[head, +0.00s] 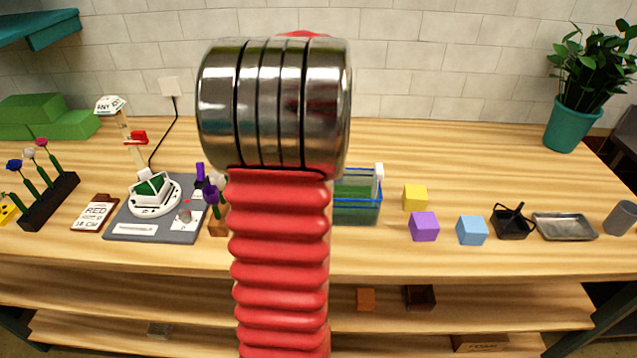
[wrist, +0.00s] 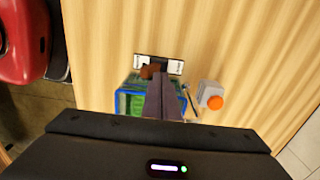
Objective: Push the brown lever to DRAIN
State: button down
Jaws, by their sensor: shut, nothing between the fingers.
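The brown lever (wrist: 150,71) shows in the wrist view as a small brown piece in front of a dark plate (wrist: 172,65) with white labels at its ends. The label words are too small to read. Beside it is a clear tank with blue edges and green inside (wrist: 131,103), which also shows in the head view (head: 358,207), partly behind my arm. My gripper (wrist: 161,77) is shut and empty, its fingertips just right of the lever in the wrist view. I cannot tell whether they touch it. The head view hides the lever and my gripper behind my arm.
A grey box with an orange knob (wrist: 211,97) stands right of the fingers in the wrist view. Yellow (head: 415,197), purple (head: 424,227) and blue (head: 472,230) cubes lie right of the tank. A grey board (head: 158,228) with a white stand is at left.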

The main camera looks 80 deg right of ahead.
notch_tip(320, 180, up, 2)
jog(key=shift+r, duration=0.1)
dwell(0.4)
dwell(0.5)
jog(key=w+a+r+n+t+h, duration=0.1)
jog(key=w+a+r+n, duration=0.2)
jog(key=w+a+n, duration=0.6)
jog(key=w+a+r+n+t+h, duration=0.1)
jog(key=w+a+r+n, duration=0.3)
jog(key=w+a, duration=0.75)
jog(key=s+a+f+n+t+y, duration=0.2)
jog(key=a+n+t, duration=0.1)
jog(key=a+n, duration=1.7)
jog(key=a, duration=0.9)
jog(key=shift+a+t, duration=0.3)
jog(key=shift+a, duration=0.1)
